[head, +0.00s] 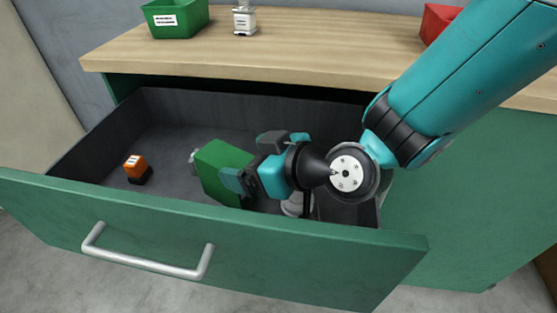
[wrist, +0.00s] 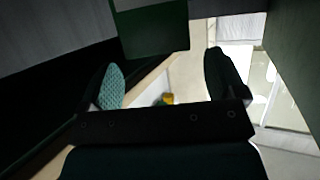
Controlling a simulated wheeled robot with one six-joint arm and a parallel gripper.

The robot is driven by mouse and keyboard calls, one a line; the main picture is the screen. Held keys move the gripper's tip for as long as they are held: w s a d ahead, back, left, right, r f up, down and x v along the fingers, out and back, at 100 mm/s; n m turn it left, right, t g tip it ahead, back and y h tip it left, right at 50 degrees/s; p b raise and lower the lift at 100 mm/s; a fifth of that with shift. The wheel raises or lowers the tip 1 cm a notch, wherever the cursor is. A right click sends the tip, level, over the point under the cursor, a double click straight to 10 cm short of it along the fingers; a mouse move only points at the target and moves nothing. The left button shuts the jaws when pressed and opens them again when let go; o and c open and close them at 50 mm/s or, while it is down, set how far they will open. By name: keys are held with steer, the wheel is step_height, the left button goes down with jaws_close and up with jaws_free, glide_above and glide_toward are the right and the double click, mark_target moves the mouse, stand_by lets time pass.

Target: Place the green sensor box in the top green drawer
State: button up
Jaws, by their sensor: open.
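The green sensor box (head: 222,170) is inside the open top green drawer (head: 210,240), right of its middle, and looks tilted. A small grey part sticks out from its left side. My gripper (head: 250,163) is open, reaching into the drawer from the right, with its fingertips at the box's right side. One finger overlaps the box's lower right part; I cannot tell whether it touches. In the wrist view, a dark green face, apparently the box (wrist: 152,32), shows just beyond my open fingers (wrist: 168,75). The box's underside is hidden.
A small orange and black object (head: 137,168) lies at the drawer's left. A pale round object (head: 296,205) is partly hidden below my gripper. On the wooden top (head: 300,50) stand a green bin (head: 178,22), a small white item (head: 244,20) and a red bin (head: 438,20).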

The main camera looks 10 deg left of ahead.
steer(key=b+v, duration=0.7)
steer(key=shift+s+d, duration=0.15)
steer(key=shift+d, duration=0.1)
steer(key=shift+r, duration=0.15)
stand_by(1.1)
